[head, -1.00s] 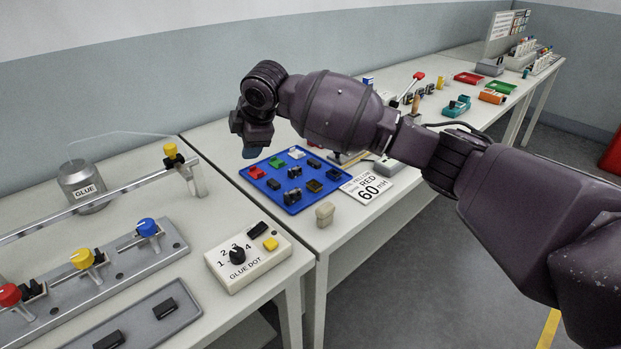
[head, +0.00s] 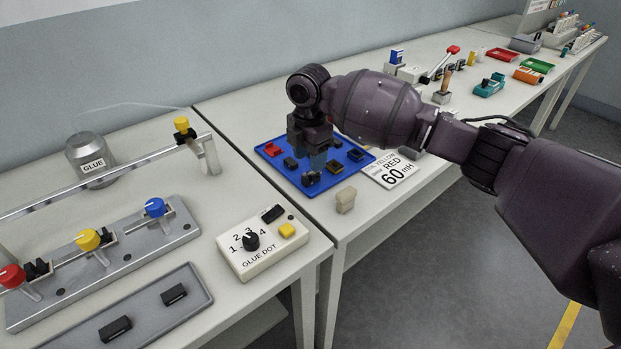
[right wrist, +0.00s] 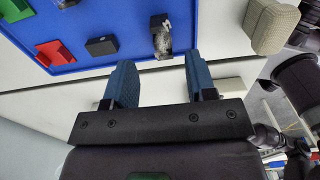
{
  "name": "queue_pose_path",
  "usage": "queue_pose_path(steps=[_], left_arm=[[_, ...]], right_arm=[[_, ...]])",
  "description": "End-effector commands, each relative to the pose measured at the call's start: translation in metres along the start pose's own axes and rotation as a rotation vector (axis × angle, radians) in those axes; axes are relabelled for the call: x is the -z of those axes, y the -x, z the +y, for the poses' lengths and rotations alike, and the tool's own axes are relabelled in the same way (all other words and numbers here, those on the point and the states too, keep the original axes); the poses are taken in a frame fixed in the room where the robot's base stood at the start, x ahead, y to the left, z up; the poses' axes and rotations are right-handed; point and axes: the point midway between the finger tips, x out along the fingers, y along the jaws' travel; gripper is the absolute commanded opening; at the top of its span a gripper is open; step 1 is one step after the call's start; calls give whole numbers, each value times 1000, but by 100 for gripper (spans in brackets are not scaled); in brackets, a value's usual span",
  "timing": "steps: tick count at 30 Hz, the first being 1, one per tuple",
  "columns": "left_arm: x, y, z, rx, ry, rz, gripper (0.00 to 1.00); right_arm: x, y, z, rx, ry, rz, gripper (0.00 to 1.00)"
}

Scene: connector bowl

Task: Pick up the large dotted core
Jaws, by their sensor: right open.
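My right gripper (head: 317,158) is above the blue tray (head: 272,150), pointing down, open and empty. In the right wrist view its two blue fingers (right wrist: 158,62) are apart, with nothing between them. A dark core with a speckled pale face (right wrist: 161,36) lies on the tray just beyond the fingertips, roughly in line with the gap. In the head view a dark core (head: 311,179) sits near the tray's front edge, just below the gripper. I cannot tell for certain which core is the large dotted one. Part of the tray is hidden by my gripper. My left gripper is not in view.
A small black block (right wrist: 102,45) and a red piece (right wrist: 55,55) lie on the tray beside the speckled core. A beige block (head: 346,200) stands in front of the tray.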

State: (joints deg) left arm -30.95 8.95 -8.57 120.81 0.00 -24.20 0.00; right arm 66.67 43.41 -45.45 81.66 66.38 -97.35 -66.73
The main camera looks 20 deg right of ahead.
Motion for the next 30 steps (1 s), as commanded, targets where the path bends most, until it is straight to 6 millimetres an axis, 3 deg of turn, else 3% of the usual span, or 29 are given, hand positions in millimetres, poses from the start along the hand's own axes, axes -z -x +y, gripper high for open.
queue_pose_path(steps=[5, 12, 21, 30], left_arm=[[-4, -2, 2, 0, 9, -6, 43], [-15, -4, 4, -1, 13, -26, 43], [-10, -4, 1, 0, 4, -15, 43], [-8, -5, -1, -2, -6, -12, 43]], right_arm=[[-1, -13, -1, 1, 0, 1, 51], [-2, -47, -3, 3, 0, 1, 51], [-2, -50, -3, -3, 0, -1, 51], [-2, -51, -3, -2, -1, -1, 7]])
